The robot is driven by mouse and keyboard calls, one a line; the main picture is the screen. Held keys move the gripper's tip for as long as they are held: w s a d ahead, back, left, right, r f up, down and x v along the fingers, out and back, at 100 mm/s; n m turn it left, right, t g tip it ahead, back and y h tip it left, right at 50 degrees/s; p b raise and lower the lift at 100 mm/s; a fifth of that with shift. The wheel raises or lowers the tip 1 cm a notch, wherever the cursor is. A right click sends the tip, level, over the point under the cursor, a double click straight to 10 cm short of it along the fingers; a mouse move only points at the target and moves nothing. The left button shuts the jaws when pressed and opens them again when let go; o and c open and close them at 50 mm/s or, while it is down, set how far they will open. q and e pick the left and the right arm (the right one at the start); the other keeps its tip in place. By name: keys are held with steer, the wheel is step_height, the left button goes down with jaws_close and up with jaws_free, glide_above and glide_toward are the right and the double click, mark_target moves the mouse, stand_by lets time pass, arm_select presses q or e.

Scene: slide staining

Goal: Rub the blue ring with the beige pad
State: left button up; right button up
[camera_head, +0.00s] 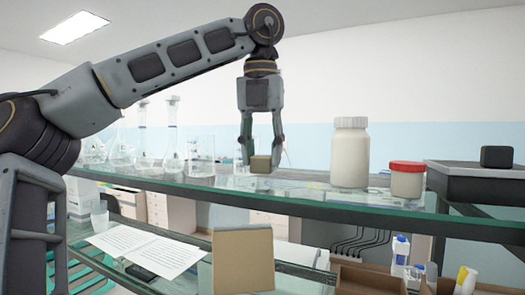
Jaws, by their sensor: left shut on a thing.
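My left gripper (261,158) reaches down from above at the middle of the head view. It is shut on a small beige block (261,165), which looks like the beige pad. The pad is at the upper glass shelf (310,197); I cannot tell whether it touches the surface. I cannot make out a blue ring in this view. My right gripper is not in view.
A white jar (350,155) and a smaller red-lidded jar (407,182) stand right of the gripper. Glassware, including a beaker (201,157), stands to the left. A black block (496,157) sits on a dark scale-like device (475,183). Below are papers (145,248) and a tan panel (243,262).

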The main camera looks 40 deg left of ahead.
arm_select(q)
steer(key=shift+f+b, duration=0.65)
steer(key=shift+f, duration=0.35)
stand_by(0.7)
steer(key=shift+d+r, duration=0.1)
steer(key=shift+d, duration=0.05)
steer(key=shift+w+d+p, duration=0.25)
steer(key=shift+d+p, duration=0.05)
steer(key=shift+d, duration=0.25)
steer(key=shift+w+d+p, duration=0.2)
steer(key=shift+d+p, duration=0.1)
steer(key=shift+d, duration=0.5)
steer(key=shift+w+d+f, duration=0.15)
steer(key=shift+w+d, duration=0.05)
steer(key=shift+d, duration=0.5)
steer(key=shift+w+d+f, duration=0.1)
steer(key=shift+w+d, duration=0.1)
steer(key=shift+d, duration=0.45)
steer(key=shift+d, duration=0.15)
steer(key=shift+w+d, duration=0.25)
steer(key=shift+d, duration=0.45)
steer(key=shift+w+d, duration=0.25)
steer(key=shift+d, duration=0.45)
steer(key=shift+w+r, duration=0.1)
